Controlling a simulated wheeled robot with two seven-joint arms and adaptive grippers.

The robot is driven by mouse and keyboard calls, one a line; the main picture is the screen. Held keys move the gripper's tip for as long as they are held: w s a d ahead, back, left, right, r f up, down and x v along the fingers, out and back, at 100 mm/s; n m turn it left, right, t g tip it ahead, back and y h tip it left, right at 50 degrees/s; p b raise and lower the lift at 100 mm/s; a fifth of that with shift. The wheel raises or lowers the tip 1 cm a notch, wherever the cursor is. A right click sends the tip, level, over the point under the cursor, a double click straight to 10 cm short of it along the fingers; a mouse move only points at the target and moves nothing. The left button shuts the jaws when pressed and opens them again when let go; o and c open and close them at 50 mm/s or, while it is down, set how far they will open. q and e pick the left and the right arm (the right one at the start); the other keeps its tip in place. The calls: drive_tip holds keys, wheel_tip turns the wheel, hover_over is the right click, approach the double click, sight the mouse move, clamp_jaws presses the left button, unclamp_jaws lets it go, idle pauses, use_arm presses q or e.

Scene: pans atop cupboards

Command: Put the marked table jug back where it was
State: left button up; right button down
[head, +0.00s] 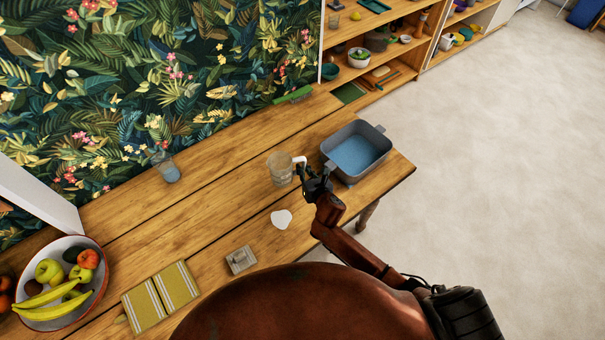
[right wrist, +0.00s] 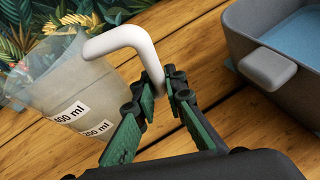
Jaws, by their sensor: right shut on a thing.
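The clear table jug (head: 280,170) has a white handle and black-on-white "400 ml" and "200 ml" marks, which show in the right wrist view (right wrist: 72,92). It is over the right part of the wooden table, left of the grey bin. My right gripper (head: 308,178) is on the jug's right side. In the right wrist view its green-padded fingers (right wrist: 166,82) are shut on the lower end of the white handle (right wrist: 128,40). I cannot tell whether the jug's base touches the table. My left gripper is not in view.
A grey bin (head: 325,150) with a blue inside stands close right of my gripper. A glass (head: 167,168), green item (head: 293,95), striped yellow cloths (head: 160,297) and fruit bowl (head: 95,255) are also there.

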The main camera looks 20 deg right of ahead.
drive_tip(key=shift+w+d+f+b, duration=0.2)
drive_tip(key=shift+w+f+b, duration=0.15)
drive_tip(key=shift+w+f, duration=0.8)
drive_tip(key=shift+f+b, duration=0.45)
drive_tip(key=shift+f, duration=1.15)
drive_tip(key=shift+d+f, duration=0.1)
drive_tip(key=shift+f, duration=0.05)
drive_tip(key=c, duration=2)
unclamp_jaws()
drive_tip(key=shift+s, duration=0.1)
drive_tip(key=shift+s+r, duration=0.15)
drive_tip(key=shift+r, duration=0.05)
drive_tip(key=p+v, duration=0.2)
drive_tip(key=v, duration=0.9)
drive_tip(key=shift+s+r, duration=0.15)
drive_tip(key=shift+s, duration=0.1)
